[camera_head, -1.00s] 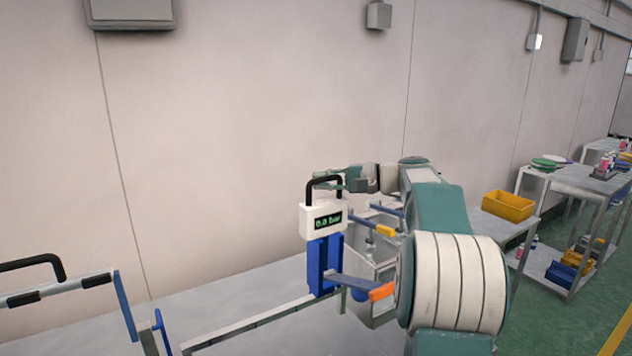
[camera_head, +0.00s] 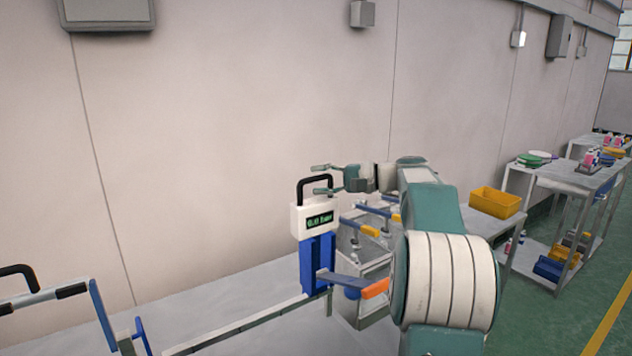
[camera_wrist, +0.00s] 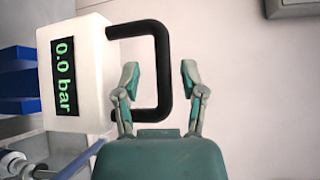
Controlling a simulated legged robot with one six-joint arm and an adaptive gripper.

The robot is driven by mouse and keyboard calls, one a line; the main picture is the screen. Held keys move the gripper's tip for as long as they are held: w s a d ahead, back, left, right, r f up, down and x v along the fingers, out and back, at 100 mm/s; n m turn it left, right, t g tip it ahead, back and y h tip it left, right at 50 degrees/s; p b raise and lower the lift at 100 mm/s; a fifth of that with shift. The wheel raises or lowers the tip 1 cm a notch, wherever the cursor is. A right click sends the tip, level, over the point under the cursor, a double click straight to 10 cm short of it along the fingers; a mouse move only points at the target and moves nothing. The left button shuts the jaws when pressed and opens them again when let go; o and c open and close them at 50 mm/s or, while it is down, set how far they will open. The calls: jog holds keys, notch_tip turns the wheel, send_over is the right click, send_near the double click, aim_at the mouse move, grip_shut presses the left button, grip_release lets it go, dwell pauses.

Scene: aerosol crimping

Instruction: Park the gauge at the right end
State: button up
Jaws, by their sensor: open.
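The gauge (camera_head: 313,219) is a white box with a black loop handle on top and a green digital display. It sits upright on a blue carriage (camera_head: 318,262) at the right end of a metal rail (camera_head: 245,324). In the wrist view the gauge (camera_wrist: 88,72) reads 0.0 bar, and its black handle (camera_wrist: 163,72) reaches toward my gripper. My gripper (camera_head: 324,180) is open beside the handle in the head view. In the wrist view my gripper's fingers (camera_wrist: 160,78) are spread, with the handle's outer bar between them. I cannot tell whether they touch it.
Levers with orange (camera_head: 375,288) and yellow (camera_head: 369,231) grips stand right of the gauge, close to my arm. A frame with a black handle (camera_head: 20,272) is at the left. A yellow bin (camera_head: 494,201) sits on a table at the right.

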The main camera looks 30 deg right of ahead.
jog(key=v, duration=1.1)
jog(key=shift+w+f, duration=0.1)
jog(key=s+a+f+n+g+h, duration=0.1)
jog(key=s+a+f+g+h, duration=0.15)
jog(key=a, duration=0.95)
jog(key=s+a+f+n+g+h, duration=0.2)
jog(key=a+f+g, duration=0.2)
jog(key=a, duration=0.9)
jog(key=s+a+f+n+h, duration=0.3)
jog(key=s+f, duration=0.3)
jog(key=s, duration=0.2)
jog(key=s+a+f+n+h, duration=0.4)
jog(key=s+a+f, duration=0.1)
jog(key=s, duration=0.4)
jog(key=shift+s+f+n, duration=0.2)
jog(key=shift+f+n, duration=0.1)
jog(key=shift+f, duration=0.3)
